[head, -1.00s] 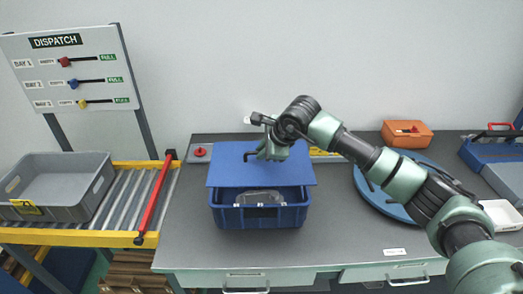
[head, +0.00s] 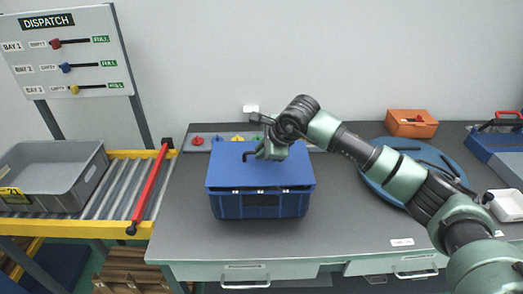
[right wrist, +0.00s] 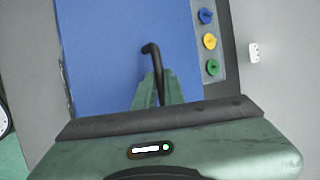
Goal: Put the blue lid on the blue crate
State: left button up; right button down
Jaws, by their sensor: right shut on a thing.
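The blue lid (head: 225,173) lies flat over the top of the blue crate (head: 225,207) on the grey bench, its edges roughly in line with the crate's rim. Small pale spots show along the front seam; whether the lid is fully seated I cannot tell. The crate's inside is hidden. My right gripper (head: 256,155) is above the lid's middle, shut on its black handle. In the right wrist view the lid (right wrist: 100,60) fills much of the picture, with the bent handle (right wrist: 153,55) rising between the fingers (right wrist: 158,90). My left gripper is not in view.
A panel with coloured knobs (head: 197,141) lies behind the crate. A blue round tray (head: 375,175), an orange box (head: 411,123) and a white bin (head: 505,205) are to the right. A grey tote (head: 50,180) sits on the roller conveyor (head: 120,185) at left. Bench in front is clear.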

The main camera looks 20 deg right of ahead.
dwell(0.5)
jog(key=shift+b, duration=0.95)
dwell(1.3)
jog(key=shift+f+b, duration=1)
jog(key=c, duration=1.4)
grip_release()
jog(key=shift+s+r, duration=0.1)
jog(key=b+v, duration=0.2)
jog(key=v, duration=0.4)
jog(key=shift+s+d+r, duration=0.1)
jog(key=shift+s+r, duration=0.4)
jog(key=shift+r, duration=0.15)
